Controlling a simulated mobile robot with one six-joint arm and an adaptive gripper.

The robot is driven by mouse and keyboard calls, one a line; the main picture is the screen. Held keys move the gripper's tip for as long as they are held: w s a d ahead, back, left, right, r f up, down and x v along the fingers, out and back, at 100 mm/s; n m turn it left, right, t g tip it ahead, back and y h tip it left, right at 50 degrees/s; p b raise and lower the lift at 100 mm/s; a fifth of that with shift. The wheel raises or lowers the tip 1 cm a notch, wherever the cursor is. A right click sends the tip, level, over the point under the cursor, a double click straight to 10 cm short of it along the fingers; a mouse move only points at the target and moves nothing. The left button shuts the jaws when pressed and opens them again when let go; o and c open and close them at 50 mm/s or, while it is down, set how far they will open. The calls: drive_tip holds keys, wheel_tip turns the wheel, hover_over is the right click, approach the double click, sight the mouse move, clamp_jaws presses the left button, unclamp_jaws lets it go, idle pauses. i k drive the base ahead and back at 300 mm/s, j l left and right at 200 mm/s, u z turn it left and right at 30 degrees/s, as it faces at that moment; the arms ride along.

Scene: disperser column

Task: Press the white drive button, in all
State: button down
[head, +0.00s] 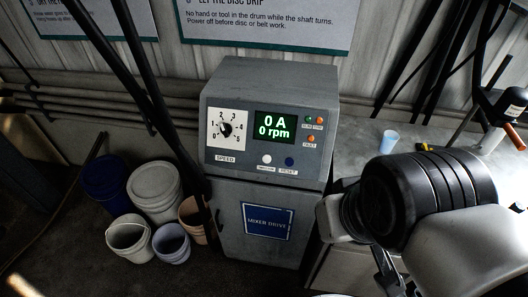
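The white button (267,159) is on the sloped front panel of the grey mixer drive cabinet (265,80), below the display and above a small label. The display (274,125) glows green and reads 0 A and 0 rpm. A blue button (289,161) marked RESET sits just right of the white one. My arm fills the lower right, apart from the panel in the picture. A dark jointed part that may belong to my gripper (388,268) shows below the arm; its fingertips cannot be made out. Nothing covers the white button.
A speed dial (226,129) is left of the display, and small indicator lamps (314,120) are right of it. Several buckets (154,188) stand on the floor at left. A bench (365,139) with a small cup (390,139) is at right. Dark slanted bars cross the upper left.

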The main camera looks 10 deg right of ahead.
sight(266, 158)
drive_tip(key=l+u, duration=0.2)
drive_tip(key=u, duration=0.2)
drive_tip(key=k+l+u, duration=0.1)
drive_tip(key=u, duration=0.25)
drive_tip(key=k+l+u, duration=0.1)
drive_tip(key=u, duration=0.3)
drive_tip(key=l, duration=0.1)
